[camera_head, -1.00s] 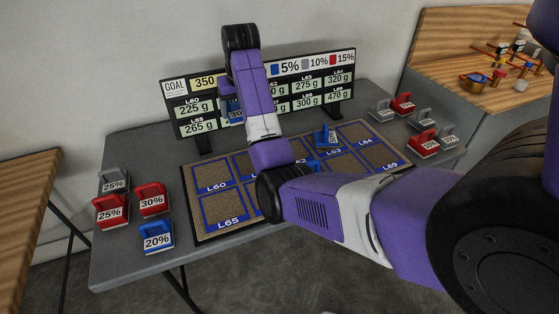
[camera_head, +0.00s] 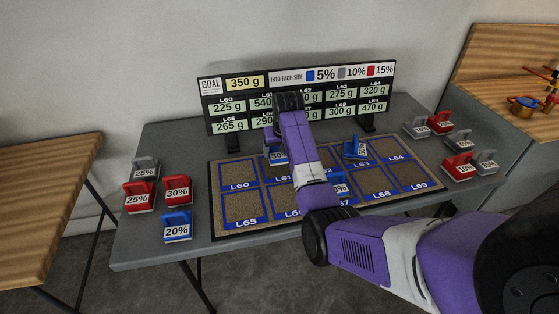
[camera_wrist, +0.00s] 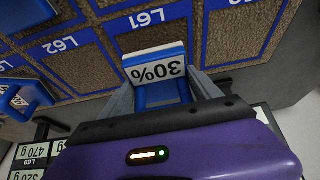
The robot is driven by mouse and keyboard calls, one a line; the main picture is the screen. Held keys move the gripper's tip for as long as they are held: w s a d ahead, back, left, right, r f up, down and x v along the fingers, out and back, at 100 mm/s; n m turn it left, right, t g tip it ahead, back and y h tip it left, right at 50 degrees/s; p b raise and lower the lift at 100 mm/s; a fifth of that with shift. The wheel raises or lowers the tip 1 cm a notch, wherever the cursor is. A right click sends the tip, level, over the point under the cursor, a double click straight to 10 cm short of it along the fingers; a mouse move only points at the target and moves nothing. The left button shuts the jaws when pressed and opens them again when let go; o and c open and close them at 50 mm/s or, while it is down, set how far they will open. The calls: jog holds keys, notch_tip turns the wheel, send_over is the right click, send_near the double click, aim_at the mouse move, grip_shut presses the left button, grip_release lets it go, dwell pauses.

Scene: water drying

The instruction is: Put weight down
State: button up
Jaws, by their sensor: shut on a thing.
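A blue weight marked 30% (camera_wrist: 155,72) is held between the two fingers of my gripper (camera_wrist: 161,90). In the head view the weight (camera_head: 276,155) is partly hidden by my arm, at the far edge of the mat below the sign. In the wrist view it is over the cell labelled L61 (camera_wrist: 148,18). I cannot tell whether its base touches the mat. The brown mat (camera_head: 228,232) has blue-framed, labelled cells. Another blue weight (camera_head: 355,148) stands in a far-row cell near L63. A further blue weight (camera_head: 341,180) shows partly beside my arm.
A sign (camera_head: 222,108) with gram values and GOAL 350 g stands behind the mat. Left of the mat are grey, red (camera_head: 177,190) and blue weights (camera_head: 177,228). Several grey and red weights (camera_head: 458,168) stand at the right. Wooden tables flank the grey table.

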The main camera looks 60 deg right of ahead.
aim_at(279, 168)
jog(key=shift+f, duration=2.35)
jog(key=shift+f, duration=0.15)
jog(key=o, duration=1.6)
jog(key=shift+o, duration=0.2)
jog(key=v, duration=1.2)
jog(key=shift+w, duration=0.1)
